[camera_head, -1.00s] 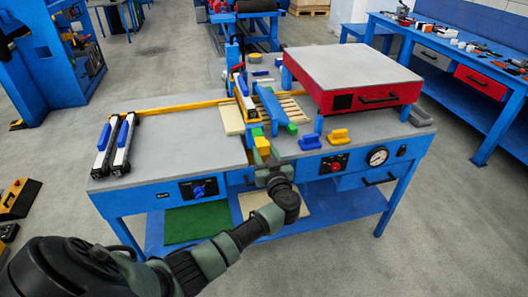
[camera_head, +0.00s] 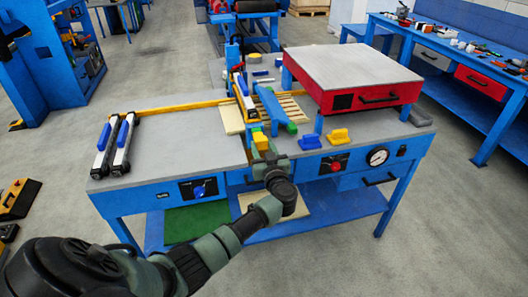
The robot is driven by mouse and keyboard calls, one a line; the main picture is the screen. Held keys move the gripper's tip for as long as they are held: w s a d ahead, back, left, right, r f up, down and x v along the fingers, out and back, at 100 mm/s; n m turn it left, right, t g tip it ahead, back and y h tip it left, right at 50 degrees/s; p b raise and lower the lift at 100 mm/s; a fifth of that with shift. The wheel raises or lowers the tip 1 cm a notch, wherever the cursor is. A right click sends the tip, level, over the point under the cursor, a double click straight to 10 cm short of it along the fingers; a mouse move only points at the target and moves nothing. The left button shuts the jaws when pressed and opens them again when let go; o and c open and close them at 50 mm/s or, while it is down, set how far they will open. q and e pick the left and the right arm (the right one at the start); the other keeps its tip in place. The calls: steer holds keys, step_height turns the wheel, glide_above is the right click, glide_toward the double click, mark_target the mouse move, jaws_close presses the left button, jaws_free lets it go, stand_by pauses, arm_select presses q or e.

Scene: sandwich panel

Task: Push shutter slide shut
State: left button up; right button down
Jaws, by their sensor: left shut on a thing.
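My left arm reaches in from the bottom left to the front edge of the grey-topped blue bench. Its gripper (camera_head: 262,152) is at a small yellow block (camera_head: 260,141) beside the slatted opening and is shut on it; the fingers are small and partly hidden by my wrist. I cannot tell for sure which part is the shutter slide. A blue bar with a green end (camera_head: 273,107) lies slanting over pale wooden slats (camera_head: 290,106), just beyond the gripper. My right gripper is out of view.
A red box with a grey top (camera_head: 352,75) stands on the right of the bench. Blue (camera_head: 309,142) and yellow (camera_head: 338,136) handles sit near the front edge. Two clamps (camera_head: 116,144) lie at the left. The grey top (camera_head: 185,143) between is clear.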

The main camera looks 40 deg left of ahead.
mark_target(262, 145)
arm_select(q)
steer(key=shift+x, duration=1.05)
steer(key=o, duration=1.1)
steer(key=shift+c, duration=0.2)
steer(key=p+v, duration=0.2)
steer(key=shift+s+d+r, duration=0.15)
steer(key=shift+s+d, duration=0.1)
steer(key=shift+d, duration=0.1)
steer(key=shift+p+v, duration=1.25)
steer(key=shift+v, duration=0.35)
steer(key=p+v, duration=0.1)
steer(key=v, duration=0.2)
steer(key=shift+a+p, duration=0.1)
steer(key=shift+p, duration=0.2)
